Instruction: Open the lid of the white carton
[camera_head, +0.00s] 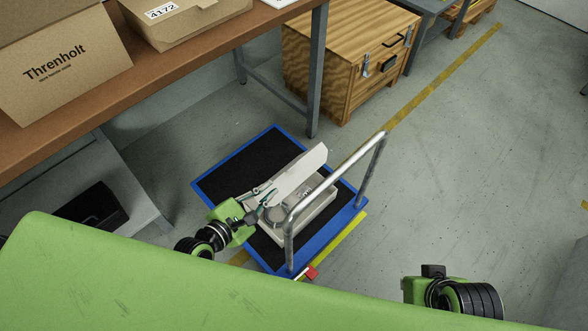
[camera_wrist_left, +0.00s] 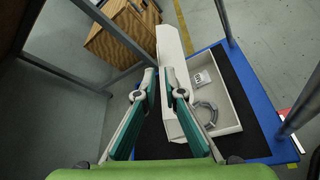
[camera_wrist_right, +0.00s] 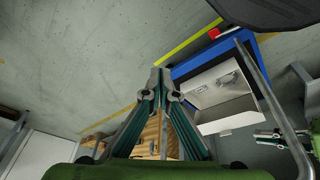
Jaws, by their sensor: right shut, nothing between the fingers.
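The white carton (camera_head: 316,208) sits on a low cart. Its lid (camera_head: 300,176) stands raised and tilted, so the inside shows. In the left wrist view, the carton (camera_wrist_left: 232,108) holds a grey curved part (camera_wrist_left: 207,112) and a small label. My left gripper (camera_head: 270,193) is beside the lid at the carton's left. In its wrist view, the fingers (camera_wrist_left: 159,75) are slightly apart with the lid (camera_wrist_left: 172,60) just right of them; I cannot tell if they touch. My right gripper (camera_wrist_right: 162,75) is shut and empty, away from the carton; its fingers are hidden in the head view.
The cart (camera_head: 222,178) has a black mat, blue rim and a metal push handle (camera_head: 335,178) close to the carton's right. A workbench (camera_head: 170,80) with cardboard boxes stands at left. A wooden crate (camera_head: 335,70) stands behind. Floor at right is clear.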

